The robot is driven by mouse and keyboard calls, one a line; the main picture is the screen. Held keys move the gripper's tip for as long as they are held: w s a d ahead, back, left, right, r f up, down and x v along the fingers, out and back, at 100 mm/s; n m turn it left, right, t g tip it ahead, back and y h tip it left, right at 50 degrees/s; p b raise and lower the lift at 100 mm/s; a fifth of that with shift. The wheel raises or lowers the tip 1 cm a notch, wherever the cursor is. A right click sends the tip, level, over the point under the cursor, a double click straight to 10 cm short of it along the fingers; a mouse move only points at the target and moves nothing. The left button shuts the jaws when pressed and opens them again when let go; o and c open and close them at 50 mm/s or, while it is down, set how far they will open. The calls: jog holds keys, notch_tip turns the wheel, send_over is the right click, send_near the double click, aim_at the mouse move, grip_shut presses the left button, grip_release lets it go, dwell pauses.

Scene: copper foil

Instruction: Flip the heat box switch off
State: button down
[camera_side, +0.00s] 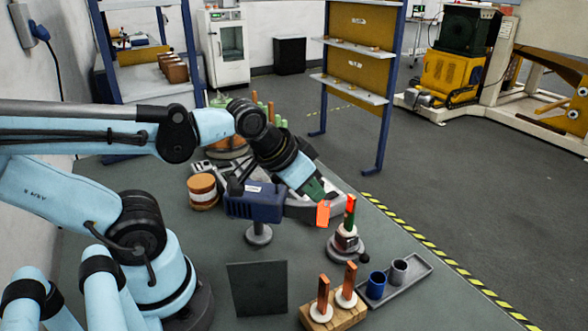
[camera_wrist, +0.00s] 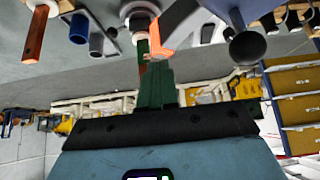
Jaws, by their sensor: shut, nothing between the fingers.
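I cannot tell for certain which thing is the heat box. A dark blue box (camera_side: 253,203) stands on a short post with a round base in the side view. A white cabinet (camera_side: 223,50) with a small green display stands at the back. No switch can be made out on either. My gripper (camera_side: 317,191) has green fingers and is shut, to the right of the blue box and well apart from the cabinet. An orange piece (camera_side: 323,213) is close by its tips. In the wrist view the fingers (camera_wrist: 155,72) point toward this orange piece (camera_wrist: 168,36); contact is unclear.
In front are a wooden block (camera_side: 335,315) with copper-coloured bars, a tray (camera_side: 408,280) with two cups, and an upright dark plate (camera_side: 257,288). A spool (camera_side: 203,190) is left of the blue box.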

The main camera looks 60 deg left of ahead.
jog(key=w+a+r+n+g, duration=0.2)
jog(key=w+a+r+n, duration=0.25)
jog(key=n, duration=0.35)
jog(key=n+g, duration=0.3)
jog(key=n, duration=0.7)
send_over(334, 191)
jog(key=s, duration=0.2)
jog(key=shift+r, duration=0.4)
jog(key=f, duration=0.4)
jog(key=w+f, duration=0.1)
jog(key=f, duration=0.4)
jog(key=w+f, duration=0.1)
jog(key=f, duration=0.4)
jog(key=shift+g, duration=0.3)
